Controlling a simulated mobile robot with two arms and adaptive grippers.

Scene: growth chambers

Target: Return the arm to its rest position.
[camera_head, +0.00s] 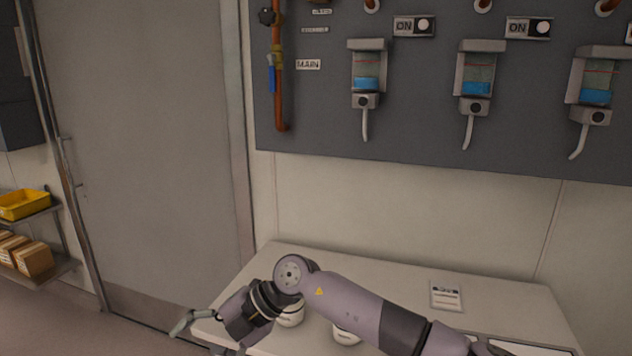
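My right arm comes in from the right, low across the light bench (400,275), and bends at an elbow-like joint near the bench's left side. My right gripper (196,338) hangs at the bench's left front corner and points down and left. One pale fingertip shows clearly and the other finger is partly cut off by the bottom edge. The fingers look spread apart, with nothing seen between them. My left gripper is not in view.
Two white round containers, one (291,316) near my wrist and one (345,336) under my forearm, stand on the bench. A label card (446,295) lies to the right. Dispensers (367,75) hang on the grey wall panel. A shelf at left holds a yellow bin (24,206) and boxes (34,259).

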